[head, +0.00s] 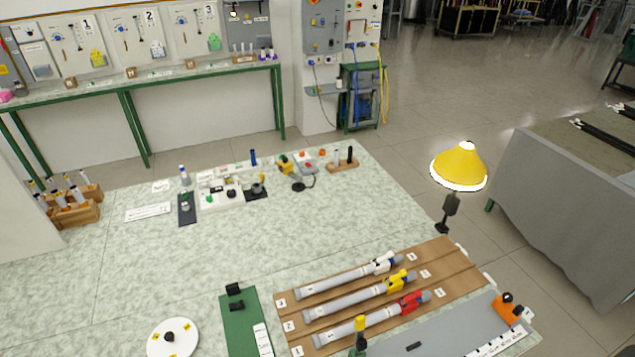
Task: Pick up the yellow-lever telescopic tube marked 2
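The yellow-lever telescopic tube (350,300) lies in the middle row of a brown wooden rack (445,262), in the lower right of the head view. It is grey, with its yellow lever (398,282) near the right end. A label that reads 2 (289,326) is at the left end of its row. A white-lever tube (340,280) lies in the row behind it, and a red-lever tube (362,321) lies in the row in front. Neither of my grippers is in view.
A yellow lamp (459,166) stands behind the rack to the right. A grey board (440,330) lies in front, with an orange device (508,307) at its right. A green board (240,325) and a white disc (172,340) lie left. The table's middle is clear.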

